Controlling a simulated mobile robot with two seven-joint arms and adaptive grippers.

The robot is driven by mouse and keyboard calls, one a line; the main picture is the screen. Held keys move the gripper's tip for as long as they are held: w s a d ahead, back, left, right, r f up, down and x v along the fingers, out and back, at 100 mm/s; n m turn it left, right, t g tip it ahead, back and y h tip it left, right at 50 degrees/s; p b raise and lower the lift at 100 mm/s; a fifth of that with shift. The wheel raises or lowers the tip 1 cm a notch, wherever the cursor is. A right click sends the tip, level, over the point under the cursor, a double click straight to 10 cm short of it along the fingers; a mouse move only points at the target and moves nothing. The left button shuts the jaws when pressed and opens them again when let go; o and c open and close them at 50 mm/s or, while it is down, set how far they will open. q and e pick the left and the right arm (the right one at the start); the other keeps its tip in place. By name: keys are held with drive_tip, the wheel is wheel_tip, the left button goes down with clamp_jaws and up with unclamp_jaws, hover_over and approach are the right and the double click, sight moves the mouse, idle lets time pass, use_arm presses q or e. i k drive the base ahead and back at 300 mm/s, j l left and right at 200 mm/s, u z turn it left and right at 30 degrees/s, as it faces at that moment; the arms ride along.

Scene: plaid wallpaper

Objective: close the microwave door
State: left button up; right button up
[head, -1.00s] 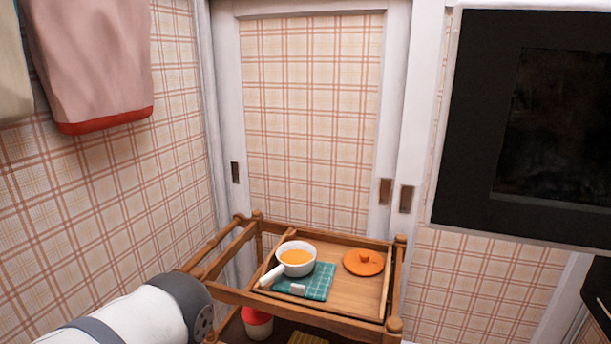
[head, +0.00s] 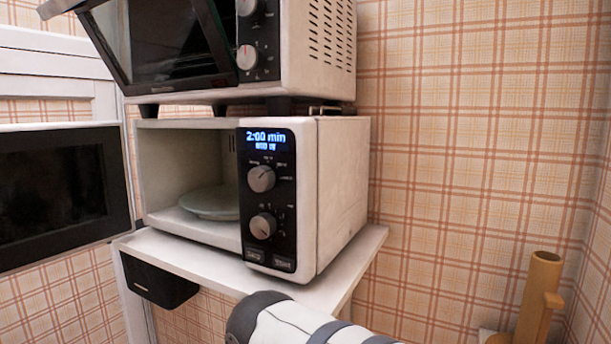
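The white microwave (head: 342,190) stands on a white shelf, with its control panel lit and reading 2:00 min. Its door (head: 55,190) is wide open, swung out to the left, and shows a dark window in a black frame. The cavity is open to view, and a pale round plate (head: 212,203) lies inside. One of my arms comes in at the bottom, right of centre, below the shelf and apart from the door. Neither gripper's fingers are in view.
A second oven (head: 310,45) stands on top of the microwave, its door (head: 165,45) tilted partly open. The white shelf (head: 345,262) juts out under the microwave, with a dark box (head: 158,282) below its left front. A wooden post (head: 538,300) stands at lower right.

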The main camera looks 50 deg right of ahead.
sight(44, 189)
drive_tip(key=i+z, duration=0.1)
drive_tip(key=z, duration=0.65)
drive_tip(key=i+j+z, duration=0.15)
drive_tip(key=z, duration=0.2)
drive_tip(key=i+j+z, duration=0.2)
drive_tip(key=z, duration=0.15)
drive_tip(key=k+j+u, duration=0.2)
drive_tip(key=u, duration=0.2)
drive_tip(key=i+j+u, duration=0.2)
drive_tip(key=u, duration=0.3)
drive_tip(key=i+j+u, duration=0.2)
drive_tip(key=u, duration=0.3)
